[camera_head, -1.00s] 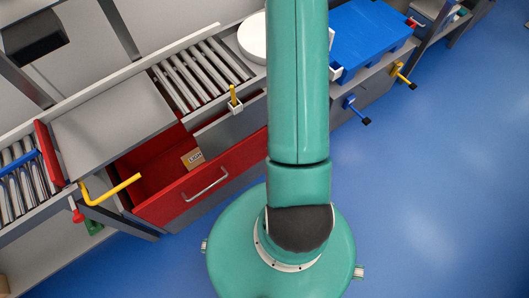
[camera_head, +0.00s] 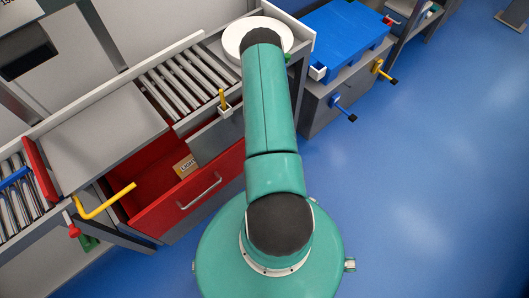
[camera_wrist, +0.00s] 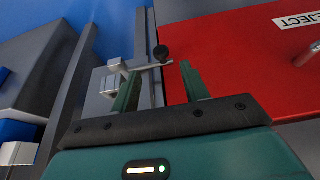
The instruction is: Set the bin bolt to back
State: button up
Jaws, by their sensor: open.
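In the wrist view, a grey metal bolt (camera_wrist: 115,66) with a thin arm and a black ball knob (camera_wrist: 161,53) sits at the edge of a red panel (camera_wrist: 225,60). I take it for the bin bolt. The panel bears a white label reading "REJECT". My gripper (camera_wrist: 160,84) is open, its two green fingers apart with nothing between them. The knob shows just beyond the fingertips, between them in the picture; I cannot tell the distance in depth. In the head view my arm hides the gripper, and I cannot make out the bolt.
An open red drawer (camera_head: 190,200) holds a small labelled box (camera_head: 185,166). A yellow bent handle (camera_head: 105,203) sticks out at left. The blue floor at right is clear.

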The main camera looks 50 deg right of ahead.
jog(key=x, duration=0.7)
jog(key=shift+w+f, duration=0.1)
jog(key=shift+w, duration=0.05)
grip_shut()
